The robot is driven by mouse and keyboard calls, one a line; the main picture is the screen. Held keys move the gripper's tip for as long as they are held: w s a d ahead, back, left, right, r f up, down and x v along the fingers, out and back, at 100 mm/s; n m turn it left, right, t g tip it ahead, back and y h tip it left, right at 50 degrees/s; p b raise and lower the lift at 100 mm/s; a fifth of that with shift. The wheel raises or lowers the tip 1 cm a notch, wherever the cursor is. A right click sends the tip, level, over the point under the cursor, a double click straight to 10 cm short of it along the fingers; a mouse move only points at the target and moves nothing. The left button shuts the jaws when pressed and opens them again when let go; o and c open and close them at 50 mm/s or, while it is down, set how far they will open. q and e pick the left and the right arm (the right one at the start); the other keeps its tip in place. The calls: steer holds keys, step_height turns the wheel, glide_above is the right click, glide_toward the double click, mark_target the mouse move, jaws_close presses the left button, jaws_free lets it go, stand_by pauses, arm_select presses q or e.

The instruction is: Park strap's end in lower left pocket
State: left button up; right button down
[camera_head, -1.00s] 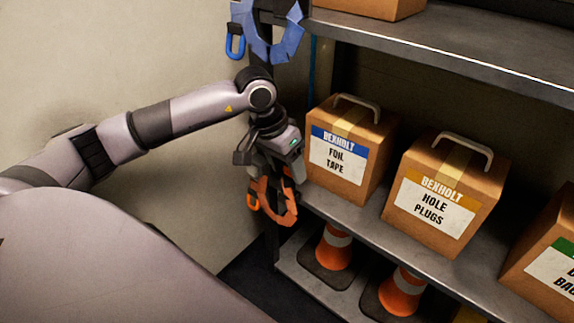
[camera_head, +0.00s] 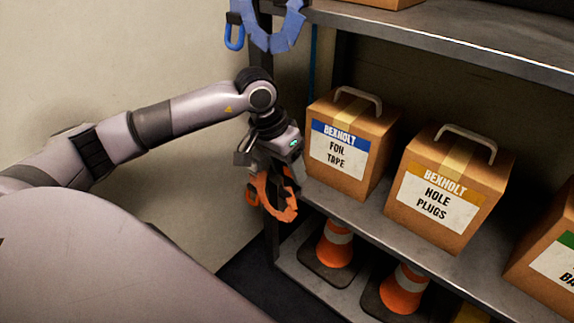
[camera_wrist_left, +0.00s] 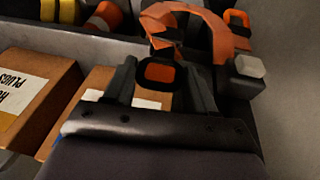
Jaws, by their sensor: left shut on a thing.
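My left gripper (camera_head: 272,172) is low in front of the shelf's left post, beside an orange C-shaped piece (camera_head: 284,207). In the left wrist view the gripper's fingers (camera_wrist_left: 161,84) are shut on a small black-rimmed orange piece (camera_wrist_left: 158,71), which looks like the strap's end. The C-shaped piece (camera_wrist_left: 222,35) is just beyond the fingertips there. Whether the held piece touches it, I cannot tell. An orange loop (camera_head: 251,195) hangs beside it. A lower left pocket is not clearly visible; the gripper covers part of that area. My right gripper is not in view.
A blue C-shaped piece (camera_head: 268,32) and a blue loop (camera_head: 235,37) are higher on the post. A foil tape box (camera_head: 377,140) and a hole plugs box (camera_head: 480,180) stand on the middle shelf (camera_head: 350,208). Traffic cones (camera_head: 334,248) stand below. The wall is at left.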

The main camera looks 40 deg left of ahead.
arm_select(q)
steer(key=shift+f+b, duration=0.45)
steer(key=shift+f, duration=0.1)
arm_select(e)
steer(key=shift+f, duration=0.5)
arm_select(q)
steer(key=o, duration=1.1)
steer(key=shift+r, duration=0.1)
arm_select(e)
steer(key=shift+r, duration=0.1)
